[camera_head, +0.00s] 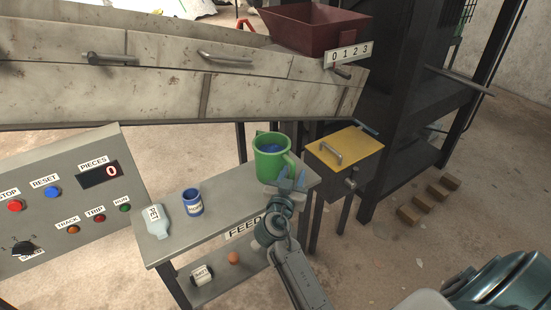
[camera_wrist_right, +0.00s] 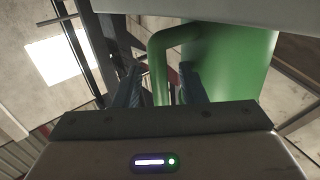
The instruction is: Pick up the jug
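The green jug (camera_head: 268,166) stands upright at the right end of the grey feed table (camera_head: 222,212), with something blue inside it. Its handle is on the right side. My right gripper (camera_head: 291,180) is at the handle, in front of the jug. In the right wrist view the jug (camera_wrist_right: 232,65) fills the upper right. There the two fingers of the right gripper (camera_wrist_right: 160,82) are apart, with the handle's vertical part between them and visible gaps on either side. My left gripper is not in view.
A blue jar (camera_head: 192,203) and a pale labelled bottle (camera_head: 157,222) stand left on the table. A lower shelf holds a white labelled container (camera_head: 202,275) and a small orange-brown item (camera_head: 233,258).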

